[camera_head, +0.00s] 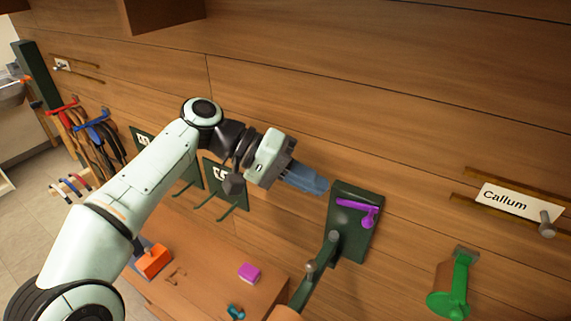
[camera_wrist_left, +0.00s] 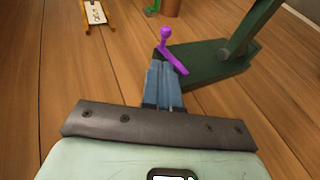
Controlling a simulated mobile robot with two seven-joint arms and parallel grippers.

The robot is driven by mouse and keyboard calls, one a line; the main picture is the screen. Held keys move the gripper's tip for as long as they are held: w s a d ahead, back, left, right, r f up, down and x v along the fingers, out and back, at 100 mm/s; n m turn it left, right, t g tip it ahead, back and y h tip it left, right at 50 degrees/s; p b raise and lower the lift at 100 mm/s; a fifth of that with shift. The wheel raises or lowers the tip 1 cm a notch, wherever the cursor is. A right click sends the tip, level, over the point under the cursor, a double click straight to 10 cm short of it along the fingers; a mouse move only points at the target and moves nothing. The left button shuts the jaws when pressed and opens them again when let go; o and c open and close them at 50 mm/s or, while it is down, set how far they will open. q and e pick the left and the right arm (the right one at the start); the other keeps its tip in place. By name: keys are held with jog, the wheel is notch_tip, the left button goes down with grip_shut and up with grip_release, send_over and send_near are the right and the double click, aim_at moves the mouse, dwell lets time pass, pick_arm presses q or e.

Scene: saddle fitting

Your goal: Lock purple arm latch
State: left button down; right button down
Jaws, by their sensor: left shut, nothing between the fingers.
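The purple arm latch (camera_head: 358,209) is a lever with a knob, mounted on a dark green plate (camera_head: 366,238) on the wooden wall. It also shows in the left wrist view (camera_wrist_left: 172,52), just beyond my fingertips. My left gripper (camera_head: 318,186) has blue fingers that are shut and empty. Its tips are just left of the plate, close to the left end of the purple lever. In the left wrist view my left gripper (camera_wrist_left: 163,72) overlaps the lever's lower end, and I cannot tell whether it touches. My right gripper is not in view.
A green arm (camera_head: 318,262) sticks out from the plate toward the lower left. A name card reading Callum (camera_head: 506,202) is at the right, above a green fixture (camera_head: 455,285). A wooden bench (camera_head: 205,270) below holds a magenta block (camera_head: 249,273) and an orange item (camera_head: 153,261).

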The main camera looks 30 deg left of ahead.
pick_arm(q)
jog(key=v, duration=0.6)
jog(key=shift+p, duration=0.35)
